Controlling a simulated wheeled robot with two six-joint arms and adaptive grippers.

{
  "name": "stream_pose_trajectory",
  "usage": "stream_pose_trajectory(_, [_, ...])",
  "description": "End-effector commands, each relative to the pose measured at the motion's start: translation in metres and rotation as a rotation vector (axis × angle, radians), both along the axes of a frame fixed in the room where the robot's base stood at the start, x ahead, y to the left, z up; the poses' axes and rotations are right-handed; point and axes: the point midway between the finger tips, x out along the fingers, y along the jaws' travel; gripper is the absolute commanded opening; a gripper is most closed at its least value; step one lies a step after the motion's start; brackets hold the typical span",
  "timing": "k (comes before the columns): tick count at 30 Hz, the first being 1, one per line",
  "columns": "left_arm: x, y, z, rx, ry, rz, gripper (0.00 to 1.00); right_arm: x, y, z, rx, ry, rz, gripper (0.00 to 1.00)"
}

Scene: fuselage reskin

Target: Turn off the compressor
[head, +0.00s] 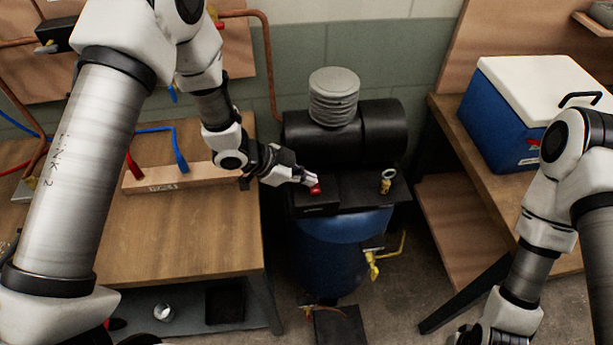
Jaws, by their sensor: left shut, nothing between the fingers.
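The compressor (345,242) stands on the floor between two benches, with a blue tank, a black motor and a grey ribbed cap on top. A red switch (316,189) sits on a black box on its top deck, at the left. My left gripper (308,179) is shut and empty, its tips at the red switch. They overlap it in the picture, and I cannot tell whether they touch it. The switch's position cannot be read. My right arm (545,215) comes in from the right, and its gripper is out of view below the frame.
A brass gauge (388,180) stands on the deck's right, and a yellow valve (373,263) is on the tank. The left bench (185,235) holds a wooden block with red and blue handles. A blue cooler (510,120) stands on the right bench.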

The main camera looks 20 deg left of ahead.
Motion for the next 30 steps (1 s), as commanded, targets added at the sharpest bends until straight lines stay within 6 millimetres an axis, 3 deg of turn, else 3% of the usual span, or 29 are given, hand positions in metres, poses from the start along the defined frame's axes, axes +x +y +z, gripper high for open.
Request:
stream_pose_trajectory(9, [-0.014, -0.005, 0.0, 0.002, 0.006, -0.002, 0.0, 0.0, 0.0, -0.001, 0.0, 0.0, 0.0, 0.4])
stream_pose_trajectory(20, [-0.015, -0.006, 0.004, 0.001, 0.003, -0.002, 0.0, 0.0, 0.0, 0.001, 0.0, 0.0, 0.0, 0.4])
stream_pose_trajectory(23, [-0.015, -0.007, 0.015, 0.001, 0.002, -0.001, 0.0, 0.0, 0.0, 0.011, 0.0, 0.0, 0.0, 0.4])
stream_pose_trajectory(28, [-0.015, -0.01, 0.053, 0.003, 0.003, 0.003, 0.0, 0.0, 0.0, 0.048, 0.0, 0.0, 0.0, 0.4])
stream_pose_trajectory(30, [-0.019, 0.0, 0.052, -0.001, 0.001, 0.01, 0.0, 0.001, 0.0, 0.032, 0.0, -0.002, 0.0, 0.4])
